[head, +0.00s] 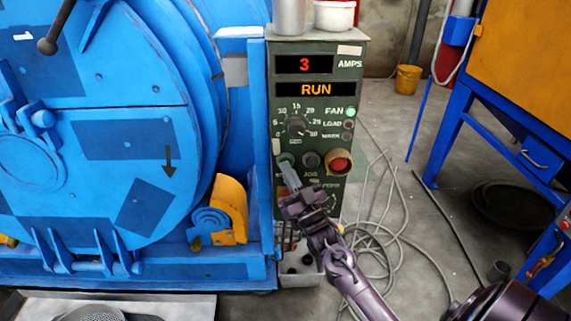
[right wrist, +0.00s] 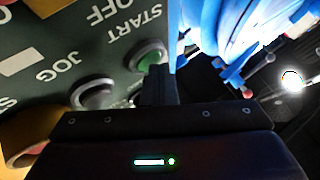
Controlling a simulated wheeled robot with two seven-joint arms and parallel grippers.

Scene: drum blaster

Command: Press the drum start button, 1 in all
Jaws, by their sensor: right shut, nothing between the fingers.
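The green control panel (head: 321,130) stands beside the big blue drum (head: 90,110). Its green start button (head: 284,158) is at the left of the lower button row, and it shows in the right wrist view (right wrist: 148,57) under the label START. My right gripper (head: 288,170) is shut and empty, its fingertips at the start button. In the right wrist view the fingertips (right wrist: 156,82) overlap the button's lower edge; I cannot tell whether they press it. The displays read 3 AMPS and RUN (head: 316,90), and the FAN light glows green. My left gripper is out of view.
A dark jog button (head: 311,160) and a red button in a yellow surround (head: 340,162) sit right of the start button. A metal can (head: 289,17) and a white tub (head: 334,15) stand on the panel top. Loose cables (head: 385,215) lie on the floor at right.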

